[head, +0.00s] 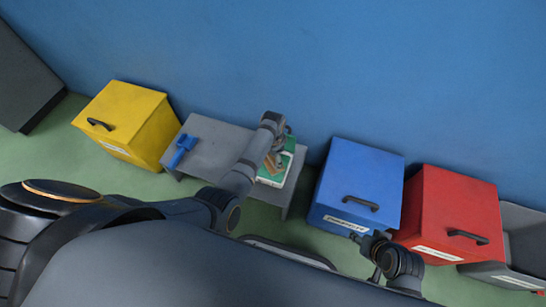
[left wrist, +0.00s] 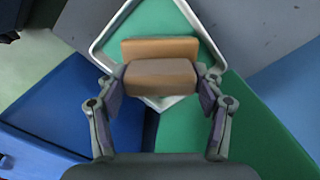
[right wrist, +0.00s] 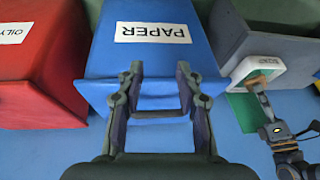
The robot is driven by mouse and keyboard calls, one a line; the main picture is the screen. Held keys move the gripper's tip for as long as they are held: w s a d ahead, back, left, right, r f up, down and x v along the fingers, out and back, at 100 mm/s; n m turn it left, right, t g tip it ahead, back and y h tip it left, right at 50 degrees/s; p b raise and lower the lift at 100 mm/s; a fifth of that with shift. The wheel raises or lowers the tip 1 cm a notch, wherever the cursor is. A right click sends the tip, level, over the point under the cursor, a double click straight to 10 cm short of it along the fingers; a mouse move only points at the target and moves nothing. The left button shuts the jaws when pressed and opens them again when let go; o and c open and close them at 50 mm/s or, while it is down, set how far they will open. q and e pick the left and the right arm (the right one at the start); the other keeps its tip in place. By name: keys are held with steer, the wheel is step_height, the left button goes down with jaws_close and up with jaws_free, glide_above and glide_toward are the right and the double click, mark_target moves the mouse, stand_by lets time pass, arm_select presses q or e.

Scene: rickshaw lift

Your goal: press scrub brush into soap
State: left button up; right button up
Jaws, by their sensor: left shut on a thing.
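A brown scrub brush (left wrist: 160,78) sits between the fingers of my left gripper (left wrist: 160,82), which is shut on it. In the left wrist view the brush is over a white-rimmed tray (left wrist: 107,32) with a green inside, which appears to be the soap (left wrist: 150,22). I cannot tell whether the brush touches the green. In the head view the tray (head: 273,182) is at the bench's right end, partly hidden by my left arm. My right gripper (right wrist: 158,75) is open and empty, its fingers before the blue bin's front.
A grey bench (head: 215,150) carries the tray and a blue hand tool (head: 182,150). A yellow bin (head: 125,115) stands left of it. A blue bin (head: 358,175) labelled PAPER and a red bin (head: 455,205) stand right. A blue wall (head: 300,60) closes the back.

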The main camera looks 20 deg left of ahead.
arm_select(q)
step_height(320, 180, up, 3)
steer(key=shift+f+p, duration=0.2)
steer(key=shift+p, duration=0.95)
step_height(320, 180, up, 2)
steer(key=p, duration=0.2)
steer(key=shift+w+r+p, duration=0.1)
steer(key=shift+r+p, duration=0.05)
steer(key=shift+p, duration=0.2)
arm_select(e)
step_height(320, 180, up, 6)
steer(key=s+d+r+g+h, duration=0.1)
steer(key=d+g, duration=0.1)
steer(key=g, duration=0.1)
arm_select(q)
steer(key=shift+r+p, duration=0.95)
steer(key=shift+p, duration=0.2)
arm_select(e)
step_height(320, 180, down, 8)
steer(key=d, duration=0.2)
steer(key=shift+f+h, duration=0.15)
steer(key=shift+h, duration=0.15)
